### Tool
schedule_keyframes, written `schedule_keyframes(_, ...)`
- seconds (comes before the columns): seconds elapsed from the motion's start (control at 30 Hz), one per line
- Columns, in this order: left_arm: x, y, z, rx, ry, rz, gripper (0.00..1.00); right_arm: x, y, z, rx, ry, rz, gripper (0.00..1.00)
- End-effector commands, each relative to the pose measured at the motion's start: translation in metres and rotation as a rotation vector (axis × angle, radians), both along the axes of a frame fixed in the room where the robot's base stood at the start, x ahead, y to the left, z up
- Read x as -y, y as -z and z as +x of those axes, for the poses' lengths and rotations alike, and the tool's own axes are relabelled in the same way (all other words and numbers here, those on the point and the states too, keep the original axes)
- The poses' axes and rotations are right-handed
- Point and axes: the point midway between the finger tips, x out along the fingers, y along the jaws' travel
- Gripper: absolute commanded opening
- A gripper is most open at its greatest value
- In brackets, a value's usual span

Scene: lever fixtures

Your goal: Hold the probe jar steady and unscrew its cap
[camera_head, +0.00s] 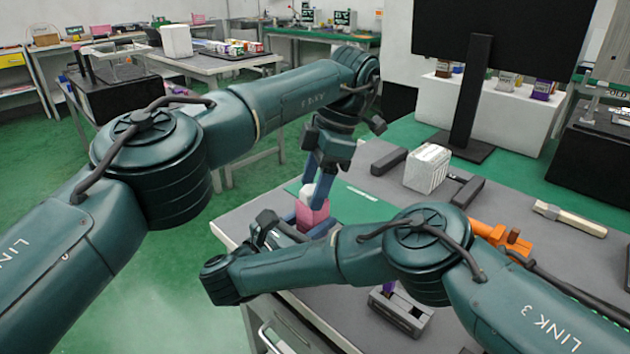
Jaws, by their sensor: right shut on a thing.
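The probe jar (312,216) is pink with a white cap (307,192) and stands upright near the table's left edge. My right gripper (309,224) is low at the jar, its bluish fingers shut on the jar's body. My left gripper (320,190) points down from above, with its fingertips at the cap's height. Its fingers look apart, and I cannot tell if they touch the cap. My fingers partly hide the jar and its cap.
The grey table (240,216) has a green mat (362,206) beside the jar. Farther right are a white box (427,168), dark bars (389,161), an orange fixture (500,237) and a pale-handled tool (569,219). A grey holder (401,311) stands at the front, below my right arm.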

Motion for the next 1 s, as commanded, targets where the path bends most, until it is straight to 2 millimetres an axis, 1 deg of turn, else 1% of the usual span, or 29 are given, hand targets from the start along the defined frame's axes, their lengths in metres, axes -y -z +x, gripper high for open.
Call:
schedule_keyframes(0.03, 0.000, 0.000, 0.000, 0.000, 0.001, 0.000, 0.64, 0.000, 0.000, 0.000, 0.001, 0.000, 0.000, 0.13)
schedule_keyframes(0.13, 0.000, 0.000, 0.000, 0.001, 0.001, 0.000, 0.72, 0.000, 0.000, 0.000, 0.001, 0.000, 0.000, 0.13)
schedule_keyframes(0.17, 0.000, 0.000, 0.000, 0.001, 0.001, -0.001, 0.73, 0.000, 0.000, 0.000, 0.001, 0.000, 0.000, 0.13)
schedule_keyframes(0.47, 0.000, -0.002, 0.000, 0.001, 0.002, -0.001, 0.73, 0.000, 0.000, 0.000, 0.001, -0.001, 0.000, 0.13)
schedule_keyframes(1.0, 0.000, -0.029, 0.000, 0.001, 0.002, -0.001, 0.73, 0.000, 0.000, 0.000, 0.001, -0.001, -0.001, 0.13)
